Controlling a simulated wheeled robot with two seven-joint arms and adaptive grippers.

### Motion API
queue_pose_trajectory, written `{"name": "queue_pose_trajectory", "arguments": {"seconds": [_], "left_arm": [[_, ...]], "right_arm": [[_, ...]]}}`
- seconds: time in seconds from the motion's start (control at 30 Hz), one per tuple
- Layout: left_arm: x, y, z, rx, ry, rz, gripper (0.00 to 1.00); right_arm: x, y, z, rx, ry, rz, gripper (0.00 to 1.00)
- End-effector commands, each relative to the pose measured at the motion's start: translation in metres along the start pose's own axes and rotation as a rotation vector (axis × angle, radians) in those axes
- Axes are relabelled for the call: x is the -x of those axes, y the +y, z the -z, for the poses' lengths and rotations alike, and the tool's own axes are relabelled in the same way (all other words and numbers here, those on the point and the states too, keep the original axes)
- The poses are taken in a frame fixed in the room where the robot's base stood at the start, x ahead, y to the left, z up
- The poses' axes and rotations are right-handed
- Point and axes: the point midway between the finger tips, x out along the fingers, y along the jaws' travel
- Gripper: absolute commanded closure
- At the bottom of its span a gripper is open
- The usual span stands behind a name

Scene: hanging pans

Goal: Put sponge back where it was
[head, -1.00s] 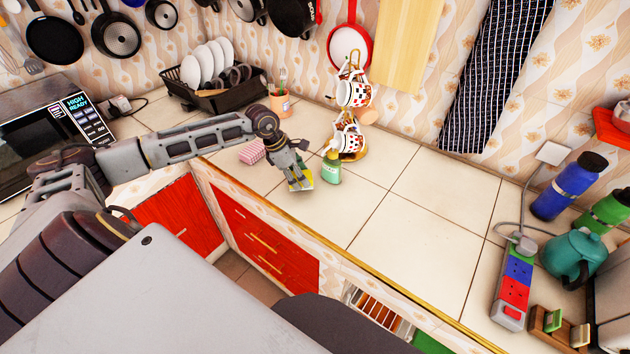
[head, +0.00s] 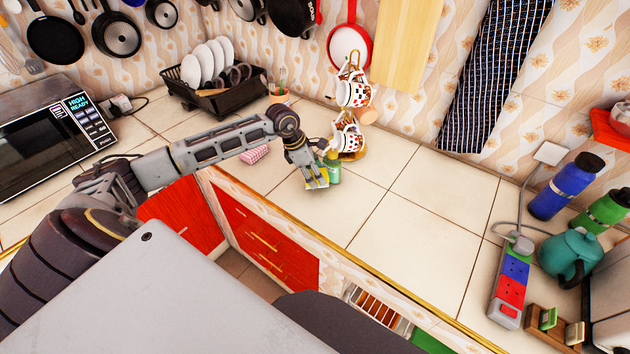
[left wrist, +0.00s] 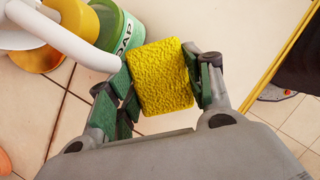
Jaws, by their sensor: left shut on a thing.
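A yellow sponge (left wrist: 162,77) sits between the fingers of my left gripper (left wrist: 162,85) in the left wrist view. The gripper is shut on it. In the head view the left gripper (head: 312,178) is low over the counter with the sponge (head: 318,183) at its tips. A green soap container (head: 333,170) stands just right of the gripper; it also shows in the left wrist view (left wrist: 122,35), close beside the sponge. I cannot tell whether the sponge touches the counter. My right gripper is in neither view.
A mug rack (head: 352,135) stands behind the soap container. A pink folded cloth (head: 254,154) lies left of the gripper. A black dish rack (head: 215,97) is at the back left.

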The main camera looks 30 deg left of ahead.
Motion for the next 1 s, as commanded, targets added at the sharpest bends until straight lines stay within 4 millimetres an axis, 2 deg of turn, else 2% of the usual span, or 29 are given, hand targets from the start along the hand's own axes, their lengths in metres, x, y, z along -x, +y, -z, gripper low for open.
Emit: {"name": "queue_pose_trajectory", "arguments": {"seconds": [0.17,0.5,0.97,1.0], "left_arm": [[-0.003,0.0,0.001,0.001,0.0,0.001,0.71],[-0.03,-0.001,0.013,0.001,0.001,0.002,0.71],[-0.035,0.0,0.015,0.0,0.001,0.0,0.71],[-0.035,0.0,0.015,0.0,0.001,0.0,0.46]], "right_arm": [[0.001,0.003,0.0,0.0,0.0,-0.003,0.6],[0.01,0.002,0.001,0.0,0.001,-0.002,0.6],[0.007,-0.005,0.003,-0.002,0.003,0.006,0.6],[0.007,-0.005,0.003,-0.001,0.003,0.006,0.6]]}}
